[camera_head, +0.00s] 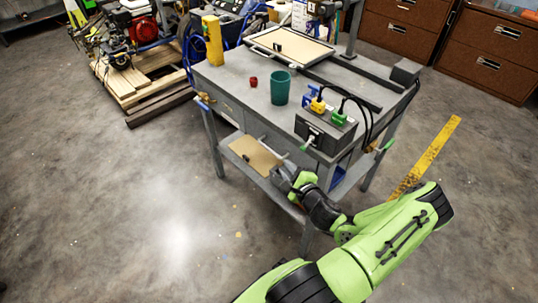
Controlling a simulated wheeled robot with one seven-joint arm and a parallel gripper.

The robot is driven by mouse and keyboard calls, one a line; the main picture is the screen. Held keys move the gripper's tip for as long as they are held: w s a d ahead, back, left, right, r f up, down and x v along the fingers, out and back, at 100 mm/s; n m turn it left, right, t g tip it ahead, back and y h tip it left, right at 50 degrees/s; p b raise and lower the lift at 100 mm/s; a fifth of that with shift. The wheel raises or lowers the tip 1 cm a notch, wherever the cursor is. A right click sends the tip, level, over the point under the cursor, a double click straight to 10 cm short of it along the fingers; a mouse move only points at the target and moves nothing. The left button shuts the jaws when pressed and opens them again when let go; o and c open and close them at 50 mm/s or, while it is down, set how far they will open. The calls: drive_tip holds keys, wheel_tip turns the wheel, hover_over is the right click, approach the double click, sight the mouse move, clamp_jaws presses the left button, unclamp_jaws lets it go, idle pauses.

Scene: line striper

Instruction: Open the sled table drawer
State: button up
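The grey sled table (242,91) stands in the middle of the head view. Its front apron below the top has a drawer front (228,107) toward the left end, which looks flush with the apron. I cannot make out its handle clearly. My gripper (281,172) is low in front of the table, near the lower shelf, below and to the right of that drawer front. It seems apart from the drawer. Its fingers are small and partly hidden by the wrist, so I cannot tell whether they are open or shut.
On the tabletop are a teal cup (280,88), a small red object (253,82), a yellow block (213,40) and a grey box with coloured plugs (325,130). A tan board (256,155) lies on the lower shelf. The floor (130,190) at the left front is clear.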

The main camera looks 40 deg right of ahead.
sight(272, 151)
drive_tip(key=b+x, duration=0.1)
drive_tip(key=x, duration=1)
drive_tip(key=shift+w+f, duration=0.1)
drive_tip(key=shift+w, duration=0.1)
drive_tip(key=shift+c, duration=0.4)
clamp_jaws()
